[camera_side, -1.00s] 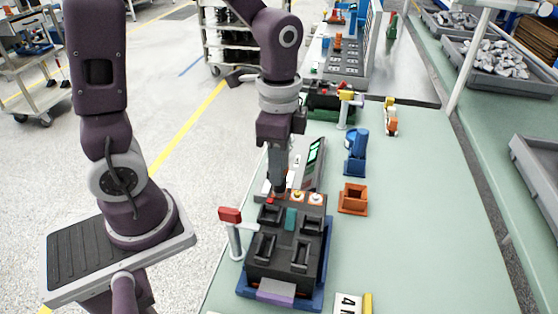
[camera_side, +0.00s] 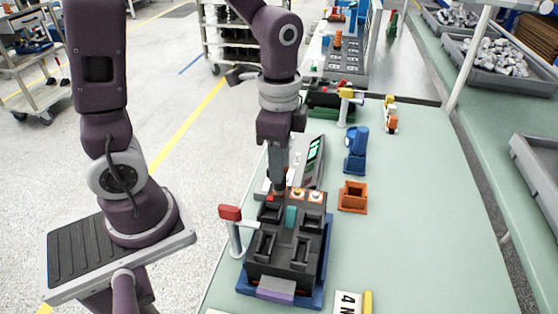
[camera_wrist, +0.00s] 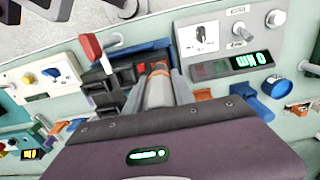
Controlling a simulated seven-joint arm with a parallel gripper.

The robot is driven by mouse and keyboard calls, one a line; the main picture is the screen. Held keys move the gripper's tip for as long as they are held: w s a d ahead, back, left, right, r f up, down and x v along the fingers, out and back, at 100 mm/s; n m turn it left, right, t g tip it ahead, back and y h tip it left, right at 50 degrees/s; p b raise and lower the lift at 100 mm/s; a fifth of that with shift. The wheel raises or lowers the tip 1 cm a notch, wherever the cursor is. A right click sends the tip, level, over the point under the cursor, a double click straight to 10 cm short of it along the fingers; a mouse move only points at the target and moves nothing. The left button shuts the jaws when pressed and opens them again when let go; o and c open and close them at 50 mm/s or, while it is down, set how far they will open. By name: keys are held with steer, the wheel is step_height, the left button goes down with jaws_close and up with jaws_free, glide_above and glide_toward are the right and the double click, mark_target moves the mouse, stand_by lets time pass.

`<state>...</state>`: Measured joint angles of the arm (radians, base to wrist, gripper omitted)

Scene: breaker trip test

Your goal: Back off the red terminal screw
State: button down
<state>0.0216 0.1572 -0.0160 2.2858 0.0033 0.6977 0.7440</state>
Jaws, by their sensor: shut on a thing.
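The black breaker block (camera_side: 285,262) sits in a blue tray (camera_side: 322,285) on the green bench. The red terminal (camera_side: 270,198) is at the left of its far row, beside two orange-ringed white terminals. It also shows as a red patch in the wrist view (camera_wrist: 141,68). My gripper (camera_side: 279,178) is over this far row, pointing down. In the wrist view its fingers (camera_wrist: 158,90) are shut on an orange-and-grey screwdriver (camera_wrist: 158,91). The screwdriver's tip is hidden, so I cannot tell whether it touches the red screw.
A red-topped post (camera_side: 231,214) stands left of the block. A display (camera_wrist: 245,62) reading 0 Nm is just behind it. An empty orange holder (camera_side: 352,198) and a blue stand (camera_side: 356,152) are to the right. The bench is clear farther right.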

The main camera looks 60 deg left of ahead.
stand_by(0.3)
steer(key=shift+r, duration=3.05)
